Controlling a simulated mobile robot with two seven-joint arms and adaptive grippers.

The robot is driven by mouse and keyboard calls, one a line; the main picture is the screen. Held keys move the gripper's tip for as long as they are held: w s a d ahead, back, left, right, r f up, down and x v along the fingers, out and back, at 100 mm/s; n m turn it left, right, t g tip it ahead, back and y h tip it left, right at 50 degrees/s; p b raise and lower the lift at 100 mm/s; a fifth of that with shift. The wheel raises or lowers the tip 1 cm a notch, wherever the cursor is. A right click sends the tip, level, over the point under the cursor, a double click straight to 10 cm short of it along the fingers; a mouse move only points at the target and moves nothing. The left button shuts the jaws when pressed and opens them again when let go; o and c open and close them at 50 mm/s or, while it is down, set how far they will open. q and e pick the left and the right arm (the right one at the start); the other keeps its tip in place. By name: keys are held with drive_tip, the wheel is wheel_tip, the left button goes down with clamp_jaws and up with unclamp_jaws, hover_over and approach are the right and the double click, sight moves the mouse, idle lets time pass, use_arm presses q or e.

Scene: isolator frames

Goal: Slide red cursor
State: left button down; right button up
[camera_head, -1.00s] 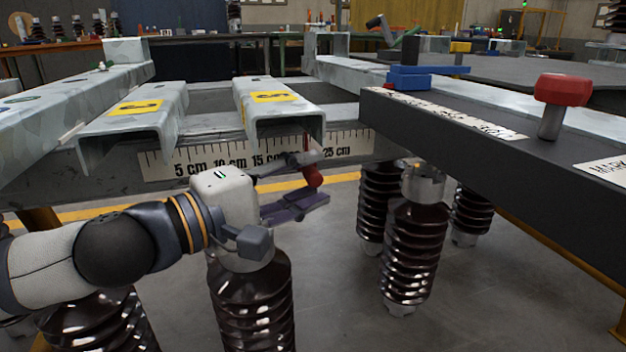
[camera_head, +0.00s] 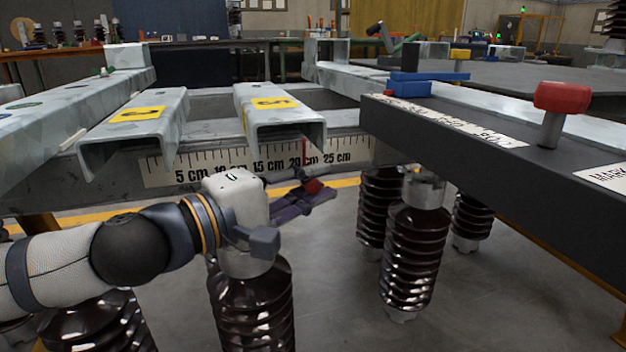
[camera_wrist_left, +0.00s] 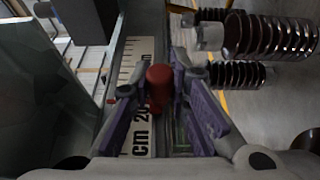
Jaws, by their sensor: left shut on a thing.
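The red cursor (camera_head: 313,186) is on the front of the ruler scale (camera_head: 352,152), its thin red marker standing near the 20 cm mark. My left gripper (camera_head: 320,190) reaches in from the left below the scale and is shut on the cursor's red knob. In the left wrist view the red knob (camera_wrist_left: 159,84) sits between the two purple fingers (camera_wrist_left: 160,100), with the scale behind it. The fingers and wrist hide part of the knob in the head view. My right gripper is not in view.
Metal channels with yellow labels (camera_head: 137,114) (camera_head: 275,103) overhang the scale. A dark beam (camera_head: 440,130) with a red knob-topped post (camera_head: 562,98) and a blue block (camera_head: 409,86) lies to the right. Brown ribbed insulators (camera_head: 415,250) stand below.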

use_arm(q)
drive_tip(key=c, duration=1.5)
unclamp_jaws()
drive_tip(key=shift+a, duration=0.1)
drive_tip(key=v, duration=1.2)
